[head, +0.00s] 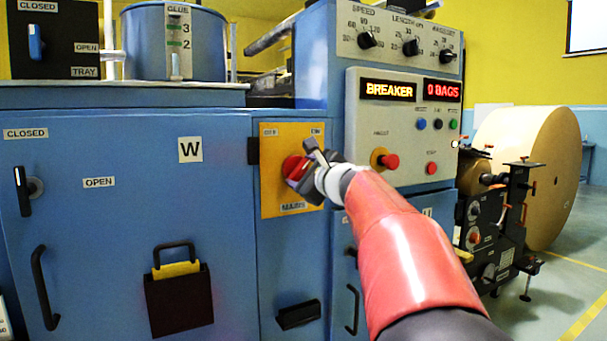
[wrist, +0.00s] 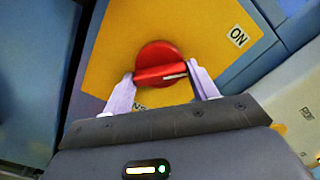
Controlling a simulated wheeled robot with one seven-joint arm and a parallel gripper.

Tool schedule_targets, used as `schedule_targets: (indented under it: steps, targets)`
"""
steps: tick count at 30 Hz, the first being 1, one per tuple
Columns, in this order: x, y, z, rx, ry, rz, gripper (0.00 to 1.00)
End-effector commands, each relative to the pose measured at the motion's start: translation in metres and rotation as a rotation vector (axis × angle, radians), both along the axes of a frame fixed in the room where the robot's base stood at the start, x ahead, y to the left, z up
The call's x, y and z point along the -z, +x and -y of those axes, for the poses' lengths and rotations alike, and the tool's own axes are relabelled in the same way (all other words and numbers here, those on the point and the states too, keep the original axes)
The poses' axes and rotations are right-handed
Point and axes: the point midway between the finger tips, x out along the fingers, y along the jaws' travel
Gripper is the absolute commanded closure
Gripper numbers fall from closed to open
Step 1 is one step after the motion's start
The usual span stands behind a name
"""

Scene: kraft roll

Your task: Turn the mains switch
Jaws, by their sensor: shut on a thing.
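The mains switch is a red rotary knob (head: 291,168) on a yellow plate (head: 276,205) on the blue cabinet front. The wrist view shows its round red base (wrist: 155,52) and a raised bar handle with a white mark near its right end. My gripper (wrist: 160,73) is shut on this handle, one pale finger at each end of it. In the head view my gripper (head: 309,172) hides part of the knob. The ON label (wrist: 237,36) is at the upper right in the wrist view. The MAINS label is partly hidden there.
A large paper roll (head: 530,160) stands at right.

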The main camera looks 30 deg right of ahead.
Motion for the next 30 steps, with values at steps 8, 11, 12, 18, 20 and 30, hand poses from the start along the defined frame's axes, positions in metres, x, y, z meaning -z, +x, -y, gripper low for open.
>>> schedule_targets:
  steps: [8,11,12,18,20,30]
  targets:
    - [0.0051,0.0004,-0.0002,-0.001,-0.174,0.007,0.65]
    - [0.0054,0.0002,0.0001,-0.001,-0.262,0.01,0.65]
    - [0.0053,0.0002,-0.0004,-0.001,-0.302,0.011,0.65]
    - [0.0051,0.0001,0.0,-0.001,-0.492,0.017,0.65]
    - [0.005,0.0004,-0.0002,-0.001,-0.549,0.019,0.65]
    - [0.0045,0.0004,0.0003,-0.001,-0.871,0.029,0.65]
